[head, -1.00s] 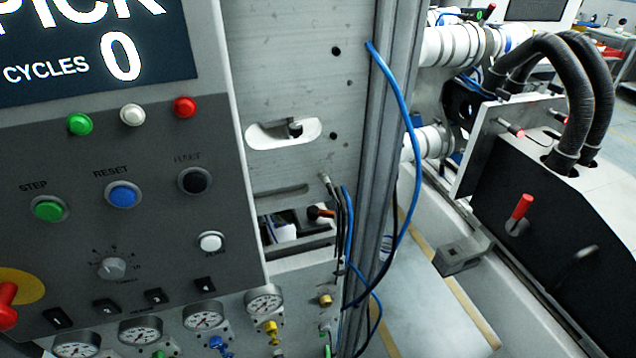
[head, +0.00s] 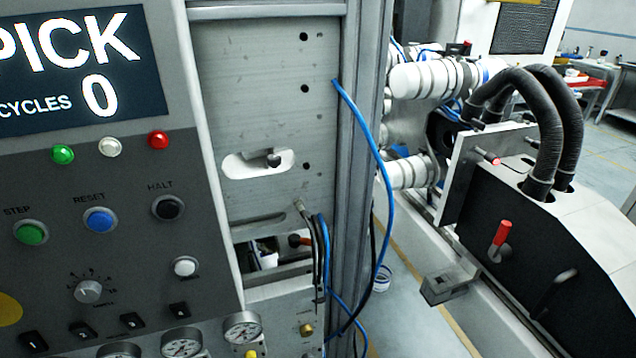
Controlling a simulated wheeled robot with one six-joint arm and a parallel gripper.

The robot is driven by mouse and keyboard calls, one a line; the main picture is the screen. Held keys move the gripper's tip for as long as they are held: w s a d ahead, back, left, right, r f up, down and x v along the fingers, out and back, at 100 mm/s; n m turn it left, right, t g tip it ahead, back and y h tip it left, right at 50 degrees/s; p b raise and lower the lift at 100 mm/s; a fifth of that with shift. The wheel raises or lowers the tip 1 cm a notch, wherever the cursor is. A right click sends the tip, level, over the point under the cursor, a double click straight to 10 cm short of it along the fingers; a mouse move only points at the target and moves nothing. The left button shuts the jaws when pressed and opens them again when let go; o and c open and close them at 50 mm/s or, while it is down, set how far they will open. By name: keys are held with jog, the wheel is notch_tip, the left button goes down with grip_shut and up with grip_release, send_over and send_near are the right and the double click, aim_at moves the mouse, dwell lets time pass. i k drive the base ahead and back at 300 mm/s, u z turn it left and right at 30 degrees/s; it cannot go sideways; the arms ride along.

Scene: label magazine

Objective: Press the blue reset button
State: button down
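The blue reset button (head: 100,220) sits on the grey control panel (head: 130,260) at the left of the head view, under the label RESET. A green STEP button (head: 30,232) is to its left and a black HALT button (head: 168,207) to its right. Nothing touches or covers the blue button. My gripper does not show in the head view.
Above the buttons, a display (head: 75,65) reads PICK, CYCLES 0. Green, white and red lamps sit below it. A white button (head: 185,267), a knob (head: 88,291) and gauges (head: 183,343) are lower. Blue cable (head: 385,190) hangs at the frame post. Black machine (head: 520,230) stands right.

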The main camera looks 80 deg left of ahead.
aim_at(98, 221)
jog(key=u, duration=0.05)
jog(key=k, duration=1.55)
jog(key=u, duration=0.9)
